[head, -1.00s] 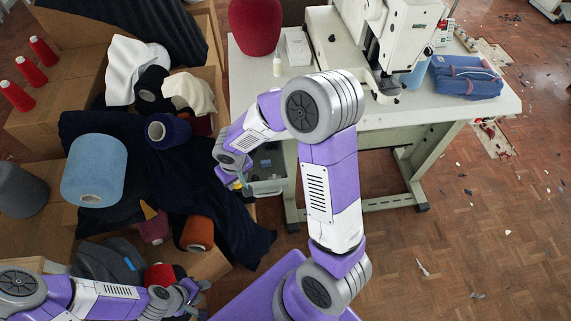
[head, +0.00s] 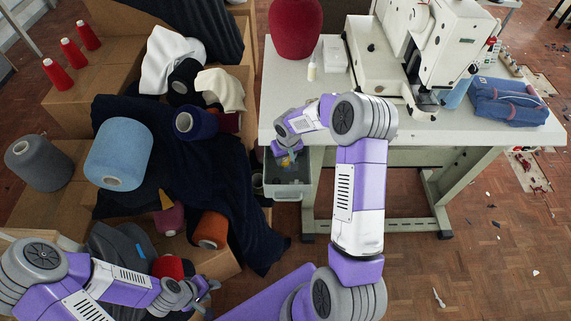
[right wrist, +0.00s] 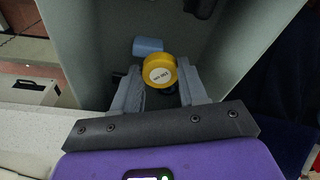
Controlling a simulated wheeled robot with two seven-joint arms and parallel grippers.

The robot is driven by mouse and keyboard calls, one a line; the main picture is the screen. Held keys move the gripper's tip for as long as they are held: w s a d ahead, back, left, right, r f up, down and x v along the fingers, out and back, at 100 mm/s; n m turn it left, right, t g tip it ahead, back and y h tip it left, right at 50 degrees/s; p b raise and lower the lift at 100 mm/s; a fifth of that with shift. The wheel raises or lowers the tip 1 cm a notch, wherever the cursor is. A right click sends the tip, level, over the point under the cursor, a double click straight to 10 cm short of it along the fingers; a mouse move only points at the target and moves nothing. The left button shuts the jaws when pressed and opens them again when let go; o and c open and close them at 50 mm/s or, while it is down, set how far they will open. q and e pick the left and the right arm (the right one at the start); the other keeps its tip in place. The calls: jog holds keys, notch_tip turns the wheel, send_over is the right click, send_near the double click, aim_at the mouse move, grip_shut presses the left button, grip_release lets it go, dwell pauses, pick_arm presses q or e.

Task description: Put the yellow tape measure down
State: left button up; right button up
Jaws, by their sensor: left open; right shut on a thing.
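The yellow tape measure (right wrist: 159,73) is a round yellow case with a pale label. My right gripper (right wrist: 160,88) is shut on it, one finger on each side. In the head view this gripper (head: 288,160) is over the open grey drawer (head: 290,193) under the table's left end. The tape measure shows there only as a small yellow spot (head: 285,161). In the right wrist view the drawer's walls (right wrist: 85,45) surround the tape measure; its height above the floor is hard to tell. My left gripper (head: 205,292) is open and empty at the lower left.
A light blue object (right wrist: 147,46) lies in the drawer just beyond the tape measure. The white table (head: 390,125) carries a sewing machine (head: 450,45), a red cone (head: 296,28) and a blue bag (head: 508,102). Boxes with dark cloth (head: 140,110) and yarn cones crowd the left.

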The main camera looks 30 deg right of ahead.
aim_at(287, 162)
notch_tip(287, 162, down, 3)
jog(key=shift+r+b, duration=0.1)
jog(key=shift+b, duration=0.3)
jog(key=shift+c, duration=0.4)
jog(key=shift+s+a, duration=0.1)
jog(key=shift+s, duration=0.05)
grip_shut()
jog(key=o, duration=1.2)
grip_release()
jog(key=shift+s+f, duration=0.1)
jog(key=shift+f, duration=0.1)
jog(key=shift+s, duration=0.1)
notch_tip(287, 162, up, 12)
jog(key=s+p, duration=0.1)
jog(key=p, duration=0.2)
jog(key=shift+r+p, duration=0.15)
jog(key=shift+p, duration=0.15)
